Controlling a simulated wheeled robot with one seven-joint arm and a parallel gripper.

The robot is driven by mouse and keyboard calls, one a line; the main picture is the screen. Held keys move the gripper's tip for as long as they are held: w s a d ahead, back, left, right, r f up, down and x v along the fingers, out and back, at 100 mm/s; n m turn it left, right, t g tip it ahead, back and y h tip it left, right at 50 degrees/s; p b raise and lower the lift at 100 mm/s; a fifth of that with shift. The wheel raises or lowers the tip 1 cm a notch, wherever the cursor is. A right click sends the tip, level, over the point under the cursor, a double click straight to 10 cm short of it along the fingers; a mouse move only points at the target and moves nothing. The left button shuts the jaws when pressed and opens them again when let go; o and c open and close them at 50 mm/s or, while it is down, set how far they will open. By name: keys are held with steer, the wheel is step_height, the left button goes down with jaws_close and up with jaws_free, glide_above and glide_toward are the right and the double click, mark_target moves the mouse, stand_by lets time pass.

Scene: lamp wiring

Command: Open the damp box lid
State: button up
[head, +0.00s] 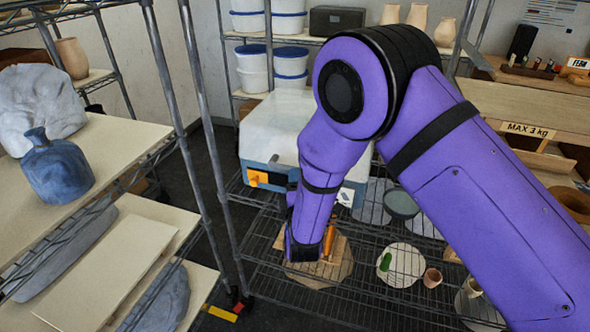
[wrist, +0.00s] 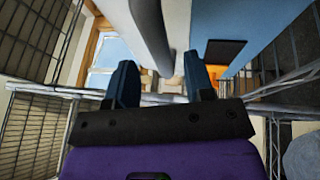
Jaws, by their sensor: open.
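The damp box has a whitish lid (head: 280,125) on a blue base (head: 258,166), with an orange latch (head: 266,179) on its front. It stands on the wire rack, and the lid looks shut. My arm hides its right part. In the wrist view my gripper (wrist: 160,82) is open, its two dark blue fingers apart. Contact cannot be told. In the head view the fingers are mostly hidden.
The wire shelf (head: 345,295) below holds a green bowl (head: 401,203), discs and small pots. A rack post (head: 207,150) stands left of the box. A left shelf bears a blue bottle (head: 55,168). White tubs (head: 252,70) stand behind.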

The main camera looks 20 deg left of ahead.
steer(key=shift+x, duration=2.25)
jaws_close()
